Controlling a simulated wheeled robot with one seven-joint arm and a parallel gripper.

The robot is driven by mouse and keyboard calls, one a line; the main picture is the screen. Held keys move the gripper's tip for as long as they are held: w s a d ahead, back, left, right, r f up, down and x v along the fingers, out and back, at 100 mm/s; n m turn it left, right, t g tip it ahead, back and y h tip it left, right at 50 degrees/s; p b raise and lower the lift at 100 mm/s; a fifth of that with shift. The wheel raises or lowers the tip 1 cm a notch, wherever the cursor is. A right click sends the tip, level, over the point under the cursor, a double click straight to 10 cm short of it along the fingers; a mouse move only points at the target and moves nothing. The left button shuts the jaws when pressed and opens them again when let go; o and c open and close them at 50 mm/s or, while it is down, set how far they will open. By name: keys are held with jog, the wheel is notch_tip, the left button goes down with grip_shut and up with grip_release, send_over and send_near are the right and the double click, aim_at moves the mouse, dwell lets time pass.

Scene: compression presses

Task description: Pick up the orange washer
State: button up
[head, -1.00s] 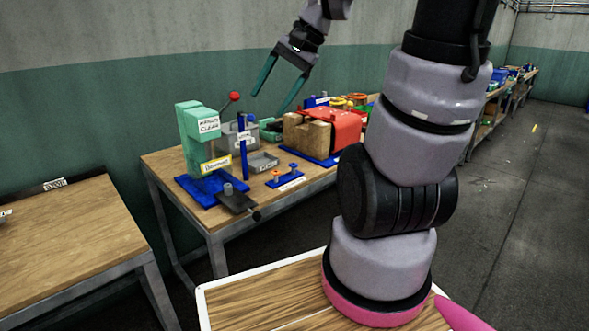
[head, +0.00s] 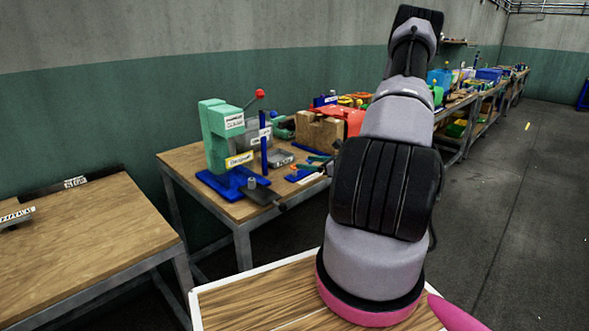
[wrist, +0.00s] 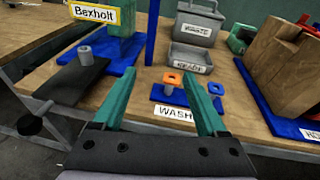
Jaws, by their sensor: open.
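The orange washer (wrist: 174,78) is a small squarish ring. It sits on top of a grey post on a blue base with a partly hidden label reading "WASH" in the wrist view. A blue washer (wrist: 216,88) sits just right of it. My gripper (wrist: 160,76) is open and empty, with teal fingers. In the wrist view the orange washer appears between the fingers, nearer the right one, and beyond the gripper's body; nothing is held. In the head view my gripper (head: 309,160) is small, low over the washer stand, and partly hidden by my arm.
A green press (head: 217,140) with a blue base (wrist: 100,78) stands to the left. A grey bin (wrist: 190,56) and a larger waste bin (wrist: 198,22) stand behind the washers. A wooden block (wrist: 284,62) on a blue base stands right.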

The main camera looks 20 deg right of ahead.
jog(key=w+f, duration=0.1)
jog(key=w+f+m+h, duration=0.1)
jog(key=f, duration=0.1)
jog(key=w+d+f+m, duration=0.1)
jog(key=w, duration=0.1)
jog(key=shift+f+t+h, duration=0.2)
jog(key=shift+t+h, duration=0.1)
jog(key=shift+f+x, duration=0.2)
jog(key=shift+x, duration=2.85)
jog(key=shift+s+a, duration=0.1)
jog(key=shift+s, duration=0.05)
grip_shut()
